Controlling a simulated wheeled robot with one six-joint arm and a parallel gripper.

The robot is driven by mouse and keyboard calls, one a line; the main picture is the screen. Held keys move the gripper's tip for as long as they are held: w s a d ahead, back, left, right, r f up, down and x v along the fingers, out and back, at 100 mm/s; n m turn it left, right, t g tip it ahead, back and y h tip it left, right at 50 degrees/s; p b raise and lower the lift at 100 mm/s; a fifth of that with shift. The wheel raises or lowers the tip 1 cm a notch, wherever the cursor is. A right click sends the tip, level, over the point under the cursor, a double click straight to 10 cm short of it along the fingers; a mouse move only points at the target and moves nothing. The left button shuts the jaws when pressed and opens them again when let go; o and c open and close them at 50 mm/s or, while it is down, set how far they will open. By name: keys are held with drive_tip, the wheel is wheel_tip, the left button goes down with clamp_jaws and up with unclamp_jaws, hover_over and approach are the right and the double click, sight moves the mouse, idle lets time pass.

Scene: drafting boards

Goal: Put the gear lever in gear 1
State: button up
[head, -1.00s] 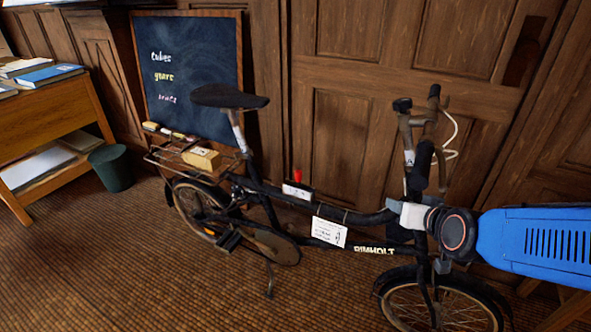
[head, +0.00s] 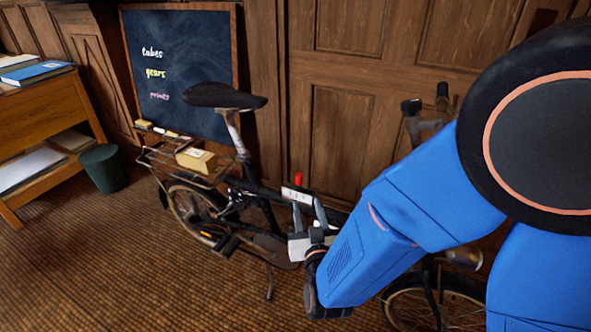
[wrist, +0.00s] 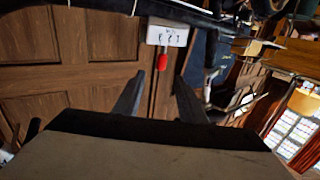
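The gear lever has a red knob (head: 298,179) and stands on a small box with a white numbered face (head: 294,193) on the bicycle's frame tube. In the wrist view the red knob (wrist: 162,62) hangs from the white face (wrist: 170,37), since that picture is turned over. The marks on the face are too small to read surely, and I cannot tell which gear the lever is in. My gripper (head: 306,201) is just below and in front of the box. In the wrist view its fingers (wrist: 159,77) are apart and empty, with the knob ahead between their tips.
The black bicycle's saddle (head: 224,96) and rear rack with a yellowish box (head: 197,159) are to the left. A wooden panelled wall (head: 343,140) and a chalkboard (head: 185,75) stand behind. A green bin (head: 104,170) and desk (head: 45,105) are at far left.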

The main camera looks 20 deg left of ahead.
sight(299, 187)
drive_tip(key=x, duration=1.7)
drive_tip(key=shift+a, duration=0.3)
drive_tip(key=shift+r, duration=0.15)
clamp_jaws()
